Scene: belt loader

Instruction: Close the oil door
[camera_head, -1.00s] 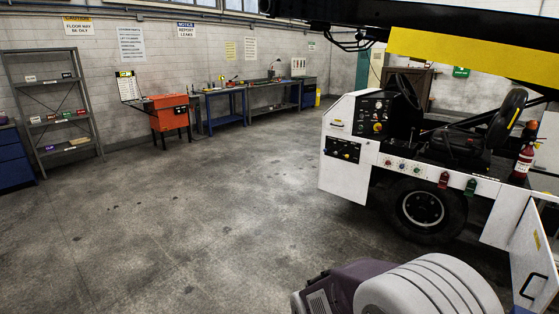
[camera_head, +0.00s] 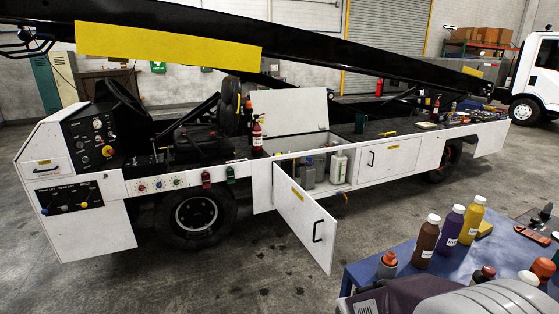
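The white belt loader (camera_head: 145,184) stands across the middle of the view. In its side, a white door (camera_head: 303,220) with a black handle (camera_head: 318,231) and a yellow label hangs open, swung out toward me. Behind it the compartment (camera_head: 335,184) is open, with a white bottle (camera_head: 338,167) and other containers inside. A white lid (camera_head: 290,112) stands raised above the compartment. I cannot tell from the labels which panel is the oil door. Neither gripper shows in the view; a grey and purple part at the bottom right seems to be mine.
A blue table (camera_head: 372,271) with several bottles (camera_head: 449,225) and tools stands at the lower right, near the open door. A closed side panel (camera_head: 388,159) is right of the compartment. The concrete floor (camera_head: 150,285) at the lower left is clear.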

